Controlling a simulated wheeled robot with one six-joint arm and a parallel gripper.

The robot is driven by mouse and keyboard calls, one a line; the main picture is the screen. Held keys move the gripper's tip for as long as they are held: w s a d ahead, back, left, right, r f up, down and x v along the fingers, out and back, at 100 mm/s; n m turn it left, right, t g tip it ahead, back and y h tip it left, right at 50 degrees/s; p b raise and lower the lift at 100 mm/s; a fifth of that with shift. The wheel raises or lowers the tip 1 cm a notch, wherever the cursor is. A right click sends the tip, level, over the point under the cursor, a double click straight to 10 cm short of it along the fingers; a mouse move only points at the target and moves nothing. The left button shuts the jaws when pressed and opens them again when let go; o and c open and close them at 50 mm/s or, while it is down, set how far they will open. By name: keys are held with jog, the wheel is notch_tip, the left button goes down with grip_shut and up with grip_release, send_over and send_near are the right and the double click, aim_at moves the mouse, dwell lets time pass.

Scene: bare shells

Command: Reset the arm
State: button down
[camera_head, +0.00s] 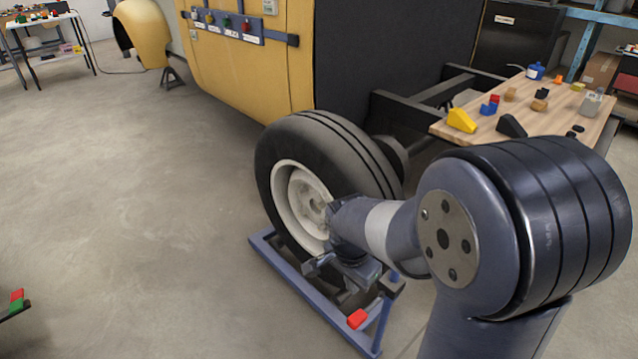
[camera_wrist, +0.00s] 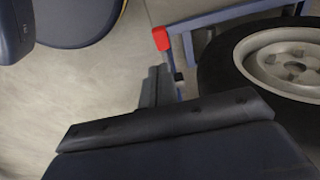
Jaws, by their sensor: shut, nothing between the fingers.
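My arm reaches from the lower right of the head view, bent, with its wrist in front of the wheel. My gripper (camera_head: 322,264) hangs low beside the wheel, partly hidden by my own wrist. In the wrist view its dark fingers (camera_wrist: 157,88) show near the middle, shut with nothing held. The black tyre with a white rim (camera_head: 298,205) stands upright by the vehicle; it also shows at the right of the wrist view (camera_wrist: 283,65). I cannot tell whether my wrist touches it.
A blue floor frame (camera_head: 268,252) with a red-tipped lever (camera_head: 357,319) surrounds the wheel's base. A wooden worktop (camera_head: 545,117) with several small coloured parts is at the right. The yellow vehicle shell (camera_head: 250,75) stands behind. The concrete floor at left is mostly clear.

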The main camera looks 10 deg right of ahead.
jog(key=b, duration=0.3)
send_over(356, 318)
notch_tip(356, 318, down, 9)
jog(key=shift+r, duration=0.1)
notch_tip(356, 318, down, 4)
jog(key=shift+a+r+b, duration=0.1)
jog(key=shift+a+b, duration=0.05)
jog(key=shift+b, duration=1.1)
jog(key=shift+s+f+b, duration=0.1)
jog(key=shift+f+b, duration=0.5)
jog(key=shift+f, duration=0.2)
jog(key=shift+r, duration=0.15)
